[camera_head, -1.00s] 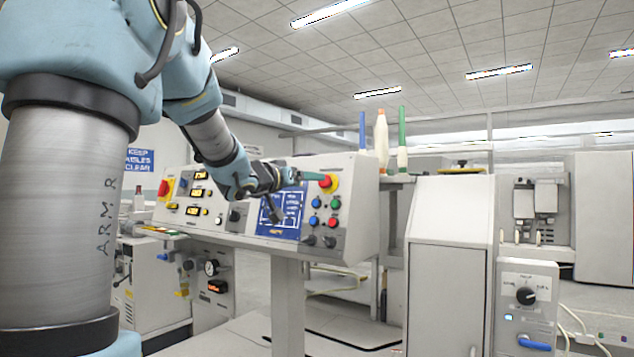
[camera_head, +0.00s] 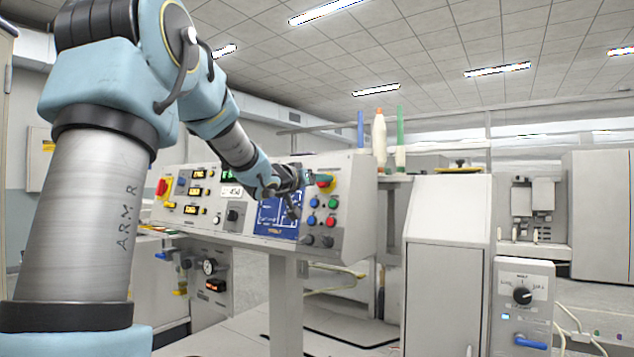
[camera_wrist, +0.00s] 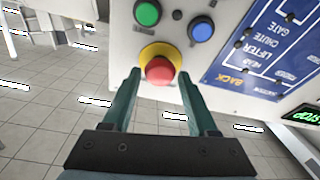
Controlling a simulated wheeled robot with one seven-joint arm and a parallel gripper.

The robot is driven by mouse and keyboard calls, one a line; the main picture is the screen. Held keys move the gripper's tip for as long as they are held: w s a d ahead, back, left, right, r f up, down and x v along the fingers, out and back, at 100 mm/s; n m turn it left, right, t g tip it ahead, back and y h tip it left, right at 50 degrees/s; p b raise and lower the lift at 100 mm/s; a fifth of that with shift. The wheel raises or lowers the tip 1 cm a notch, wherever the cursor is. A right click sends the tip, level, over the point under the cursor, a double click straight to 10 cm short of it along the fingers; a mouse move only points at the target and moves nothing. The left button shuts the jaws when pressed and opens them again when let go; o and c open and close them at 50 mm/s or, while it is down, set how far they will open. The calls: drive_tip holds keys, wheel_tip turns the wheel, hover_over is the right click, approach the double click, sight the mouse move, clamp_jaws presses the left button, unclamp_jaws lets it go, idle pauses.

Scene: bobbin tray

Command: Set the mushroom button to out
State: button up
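The red mushroom button (camera_wrist: 159,70) sits on a yellow round collar on the light grey console face. In the wrist view its head lies between the tips of my gripper (camera_wrist: 158,78), with a finger on either side. The fingers are apart, and gaps show between them and the red head, so I see no grip on it. In the head view the button (camera_head: 325,184) is partly covered by my teal fingers (camera_head: 318,179) at the console's upper right. I cannot tell from these views whether the button is in or out.
Green (camera_wrist: 147,13) and blue (camera_wrist: 201,29) push buttons sit close to the mushroom button. A blue display panel (camera_head: 279,214) is beside them. A red-yellow rotary switch (camera_head: 162,188) is at the console's far left. A grey cabinet (camera_head: 447,250) stands to the right.

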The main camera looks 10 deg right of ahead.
clamp_jaws()
idle(1.0)
